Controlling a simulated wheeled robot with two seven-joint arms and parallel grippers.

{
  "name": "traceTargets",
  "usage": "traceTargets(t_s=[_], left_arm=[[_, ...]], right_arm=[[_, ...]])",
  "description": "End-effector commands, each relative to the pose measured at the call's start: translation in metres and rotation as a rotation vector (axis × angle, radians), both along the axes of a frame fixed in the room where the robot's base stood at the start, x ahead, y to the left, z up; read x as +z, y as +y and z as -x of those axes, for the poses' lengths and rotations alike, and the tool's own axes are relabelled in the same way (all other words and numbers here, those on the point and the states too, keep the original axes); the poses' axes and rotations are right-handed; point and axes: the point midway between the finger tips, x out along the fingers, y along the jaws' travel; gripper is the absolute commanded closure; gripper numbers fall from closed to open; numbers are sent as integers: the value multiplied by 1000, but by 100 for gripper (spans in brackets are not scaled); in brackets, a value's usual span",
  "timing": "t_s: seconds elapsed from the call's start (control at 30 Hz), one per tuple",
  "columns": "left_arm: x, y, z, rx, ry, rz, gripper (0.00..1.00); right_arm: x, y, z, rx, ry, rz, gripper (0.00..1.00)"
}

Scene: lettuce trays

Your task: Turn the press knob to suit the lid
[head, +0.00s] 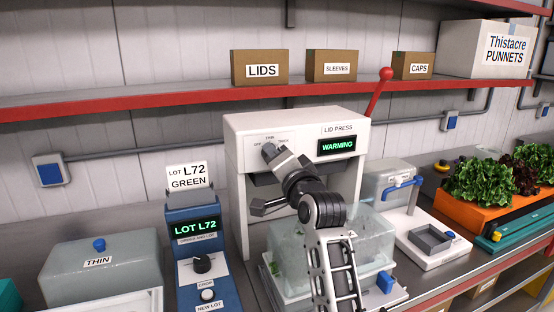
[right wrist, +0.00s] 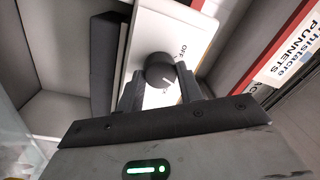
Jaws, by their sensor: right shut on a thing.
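The white lid press (head: 240,130) stands in the middle of the counter, its display (head: 338,145) reading WARMING. Its dial panel carries small marks, apparently OFF, THIN and THICK. My right gripper (head: 272,154) is at this panel, shut on the dark press knob (right wrist: 160,71). In the right wrist view its fingers (right wrist: 160,88) sit on either side of the knob, near the OFF mark. A pale line shows on the knob; which mark it meets is unclear. A clear lid (head: 125,271) with a blue handle and a THIN label is at left. My left gripper is out of view.
A blue lot unit (head: 180,270) reads LOT L72, with a GREEN card above. A clear-covered tray (head: 355,255) sits in the press, partly behind my right arm. A red lever (head: 378,92) rises at the press's right. A scale (head: 440,252) and lettuces (head: 480,182) are further right.

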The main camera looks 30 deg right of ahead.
Motion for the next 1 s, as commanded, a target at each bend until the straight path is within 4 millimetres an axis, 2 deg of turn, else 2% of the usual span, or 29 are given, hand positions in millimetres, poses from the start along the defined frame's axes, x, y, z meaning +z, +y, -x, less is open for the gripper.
traceTargets(t_s=[0.2, 0.5, 1.0], left_arm=[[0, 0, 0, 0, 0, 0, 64], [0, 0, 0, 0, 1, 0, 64], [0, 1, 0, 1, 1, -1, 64]], right_arm=[[0, 1, -1, 1, -48, -199, 87], [0, 2, -1, 1, -98, -403, 87], [1, 1, 0, 2, -128, -530, 87]])
